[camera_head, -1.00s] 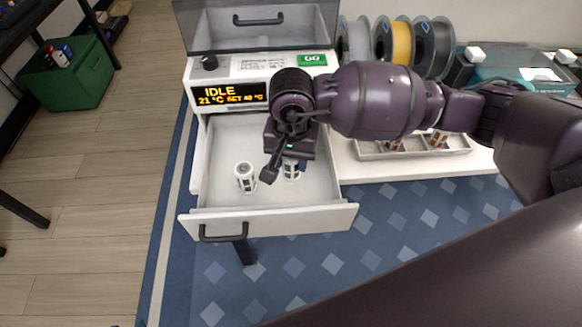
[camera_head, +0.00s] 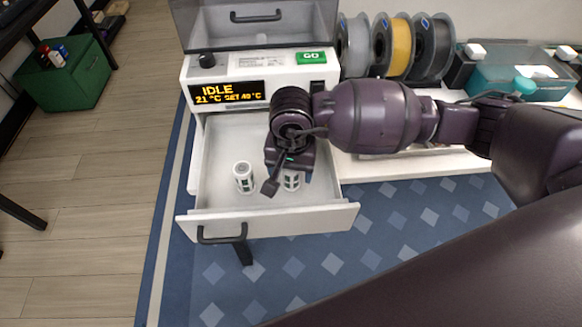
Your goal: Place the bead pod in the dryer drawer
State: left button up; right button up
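The dryer drawer (camera_head: 212,160) is pulled out, a white open box with a dark handle on its front. A white bead pod (camera_head: 291,181) with dark windows is between the fingers of my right gripper (camera_head: 287,184), inside the drawer outline. The gripper points down and looks shut on this pod; its upper part is hidden by the gripper. Whether the pod touches the drawer floor cannot be told. A second, similar pod (camera_head: 244,177) stands upright in the drawer to the left, apart from the gripper. My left gripper is not in view.
The dryer's display (camera_head: 228,94) reads IDLE, with a green GO button (camera_head: 311,57) above right. Filament spools (camera_head: 394,46) and a teal box (camera_head: 510,72) stand on the white table at right. The drawer's left part has bare floor.

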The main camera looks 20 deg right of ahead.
jog(key=shift+r, duration=0.35)
notch_tip(320, 180, up, 11)
jog(key=shift+f+p, duration=0.15)
jog(key=shift+p, duration=0.75)
jog(key=shift+r, duration=0.5)
